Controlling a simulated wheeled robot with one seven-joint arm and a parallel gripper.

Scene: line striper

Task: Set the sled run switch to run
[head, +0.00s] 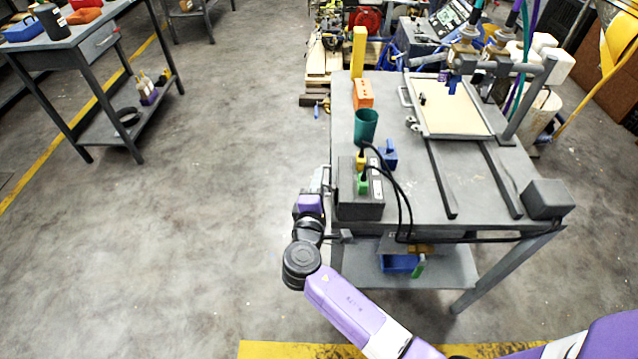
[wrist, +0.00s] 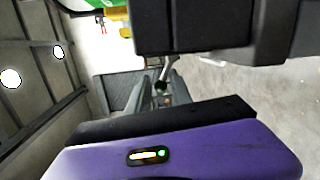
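A dark control box (head: 359,208) stands on the left front corner of the grey table. It fills the top of the wrist view (wrist: 195,28). A small silver lever (wrist: 160,72) shows just below the box there; it looks like the sled run switch, but its marking cannot be read. My gripper (head: 322,180) is beside the left side of the box. In the wrist view my gripper's two fingers (wrist: 161,88) are apart, with a narrow gap in line with the lever. I cannot tell whether they touch it. The head view hides the switch.
The grey table (head: 400,130) also carries a green cup (head: 366,126), an orange block (head: 362,93), a blue block (head: 387,155) and a framed tray (head: 455,108). Black cables (head: 402,200) run from the box. Open floor (head: 220,150) lies to the left.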

